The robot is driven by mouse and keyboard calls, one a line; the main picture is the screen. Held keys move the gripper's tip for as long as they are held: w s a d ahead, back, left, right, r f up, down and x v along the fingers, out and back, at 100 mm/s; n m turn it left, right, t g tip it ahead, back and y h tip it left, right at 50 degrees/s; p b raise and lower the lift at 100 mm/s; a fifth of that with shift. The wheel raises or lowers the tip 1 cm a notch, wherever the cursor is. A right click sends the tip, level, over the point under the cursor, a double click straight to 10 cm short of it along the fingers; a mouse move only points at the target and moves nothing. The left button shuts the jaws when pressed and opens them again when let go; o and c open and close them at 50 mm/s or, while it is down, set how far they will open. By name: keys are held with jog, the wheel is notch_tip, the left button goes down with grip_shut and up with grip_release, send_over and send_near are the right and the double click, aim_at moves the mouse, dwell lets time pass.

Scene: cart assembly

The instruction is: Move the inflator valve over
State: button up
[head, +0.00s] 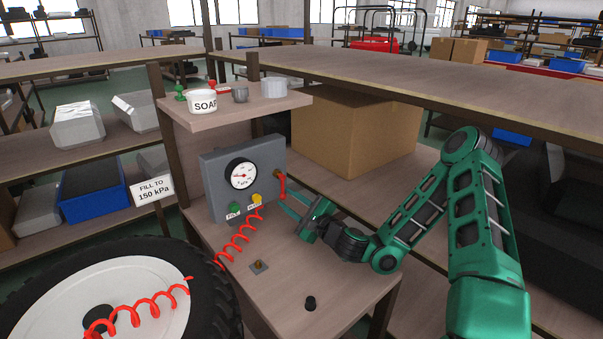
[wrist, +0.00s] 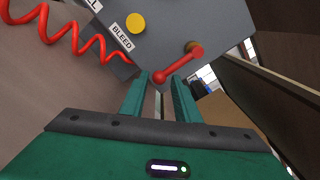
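The inflator box (head: 243,178) is grey with a round gauge (head: 241,173), a green button (head: 235,207) and a yellow button (head: 256,199). The inflator valve is a red lever (head: 282,186) on the box's right side. In the wrist view the lever (wrist: 182,65) slants down-left from its brass pivot (wrist: 193,47). Its rounded end shows at the gap between my fingertips. My gripper (head: 284,204) reaches in from the right with its fingers apart; they also show in the wrist view (wrist: 160,82). I cannot tell whether a finger touches the lever.
A red coiled hose (head: 240,240) runs from the box to the wheel (head: 120,300). A shelf (head: 240,103) above holds a soap tub (head: 202,102) and small items. A black cap (head: 310,303) and small brass-topped piece (head: 259,266) lie on the bench. A cardboard box (head: 355,135) stands behind.

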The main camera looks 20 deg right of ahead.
jog(key=shift+w+a, duration=0.3)
jog(key=shift+w, duration=0.25)
jog(key=shift+c, duration=0.5)
jog(key=shift+s+a, duration=0.15)
jog(key=c, duration=0.4)
jog(key=shift+o, duration=0.2)
